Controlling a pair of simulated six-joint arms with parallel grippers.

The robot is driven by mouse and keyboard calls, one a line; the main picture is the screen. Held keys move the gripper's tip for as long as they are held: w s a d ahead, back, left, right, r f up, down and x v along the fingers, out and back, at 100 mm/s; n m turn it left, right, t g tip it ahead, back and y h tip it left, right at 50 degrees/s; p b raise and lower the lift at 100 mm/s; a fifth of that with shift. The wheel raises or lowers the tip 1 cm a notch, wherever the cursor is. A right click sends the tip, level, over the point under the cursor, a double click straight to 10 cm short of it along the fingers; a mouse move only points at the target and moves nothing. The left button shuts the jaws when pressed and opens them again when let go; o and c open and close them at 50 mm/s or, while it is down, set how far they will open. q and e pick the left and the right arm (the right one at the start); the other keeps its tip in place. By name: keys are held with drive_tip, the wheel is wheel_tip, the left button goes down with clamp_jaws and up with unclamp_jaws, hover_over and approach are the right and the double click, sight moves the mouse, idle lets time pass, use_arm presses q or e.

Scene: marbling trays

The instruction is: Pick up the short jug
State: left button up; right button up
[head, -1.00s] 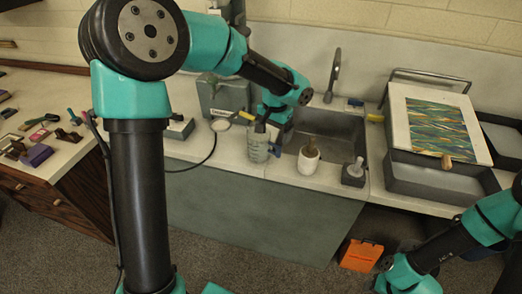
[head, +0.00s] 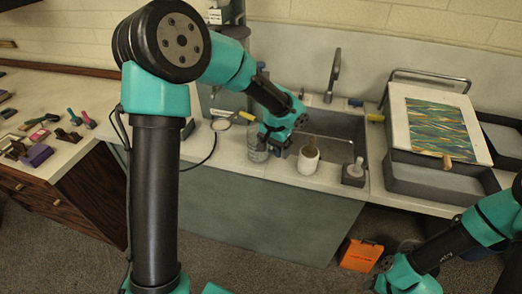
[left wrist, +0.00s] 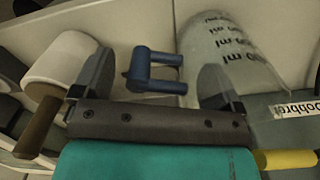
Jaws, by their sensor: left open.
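The short jug looks like the clear measuring jug (head: 257,150) standing on the counter left of the sink. In the left wrist view the jug body (left wrist: 235,45) is at upper right, with printed ml marks. A blue U-shaped handle (left wrist: 140,68), which appears to belong to it, shows between my fingers. My left gripper (head: 278,148) is open just right of the jug in the head view. In the wrist view my left gripper (left wrist: 155,85) has a finger on each side of the handle; contact cannot be told. My right gripper is out of view.
A white pot (head: 307,164) with a wooden handle in it stands close right of the gripper. A small dark holder (head: 353,178) is farther right. The sink (head: 340,125) lies behind. Grey trays (head: 440,184) fill the right. An orange box (head: 360,255) is on the floor.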

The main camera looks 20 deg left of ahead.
use_arm(q)
drive_tip(key=shift+f, duration=0.5)
drive_tip(key=c, duration=1.2)
